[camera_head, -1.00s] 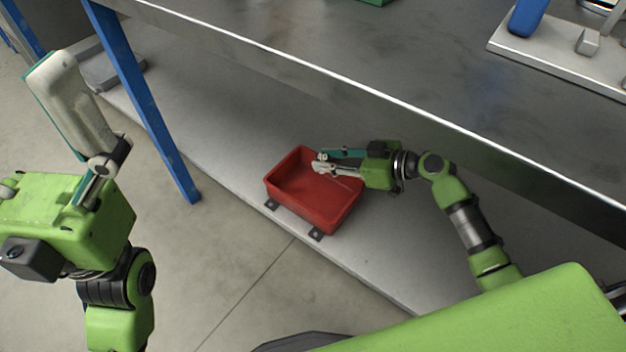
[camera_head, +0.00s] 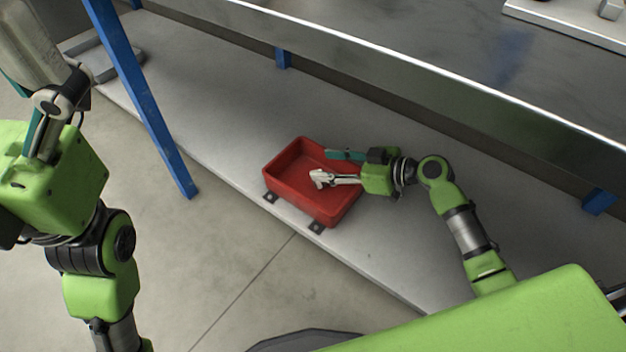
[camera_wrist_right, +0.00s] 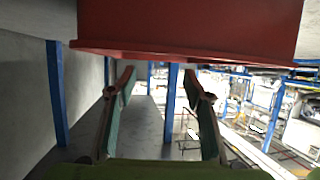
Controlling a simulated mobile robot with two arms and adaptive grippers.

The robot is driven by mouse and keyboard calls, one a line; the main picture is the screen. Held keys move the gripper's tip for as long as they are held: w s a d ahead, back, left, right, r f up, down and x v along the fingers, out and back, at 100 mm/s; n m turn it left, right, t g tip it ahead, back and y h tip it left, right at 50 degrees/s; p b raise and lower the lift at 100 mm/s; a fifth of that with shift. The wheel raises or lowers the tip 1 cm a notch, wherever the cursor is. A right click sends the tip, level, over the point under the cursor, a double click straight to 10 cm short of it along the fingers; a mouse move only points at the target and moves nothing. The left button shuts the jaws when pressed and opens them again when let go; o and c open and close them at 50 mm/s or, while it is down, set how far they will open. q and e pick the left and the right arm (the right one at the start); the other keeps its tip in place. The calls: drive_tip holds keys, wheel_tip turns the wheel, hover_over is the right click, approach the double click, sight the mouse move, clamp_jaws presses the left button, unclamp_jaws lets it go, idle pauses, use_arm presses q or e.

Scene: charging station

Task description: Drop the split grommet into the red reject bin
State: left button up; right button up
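The red reject bin (camera_head: 287,192) sits on the pale lower shelf under the bench. In the right wrist view the bin (camera_wrist_right: 190,25) fills the top of the picture. My right gripper (camera_head: 325,166) reaches over the bin from the right, its fingertips above the bin's inside. In the wrist view its fingers (camera_wrist_right: 160,82) are spread wide with nothing between them. I cannot make out the split grommet in any current view; part of the bin's floor is hidden by the gripper. My left gripper (camera_head: 45,85) is at the upper left, partly cut off, its opening unclear.
The metal bench top (camera_head: 450,75) overhangs the shelf (camera_head: 225,90) behind the bin. A blue bench leg (camera_head: 140,95) stands left of the bin. Dark brackets (camera_head: 316,227) hold the bin's front edge. A grey scale-like platform (camera_head: 105,62) lies at the far left.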

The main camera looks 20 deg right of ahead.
drive_tip(key=v, duration=0.7)
drive_tip(key=shift+d, duration=0.2)
drive_tip(key=shift+s, duration=0.15)
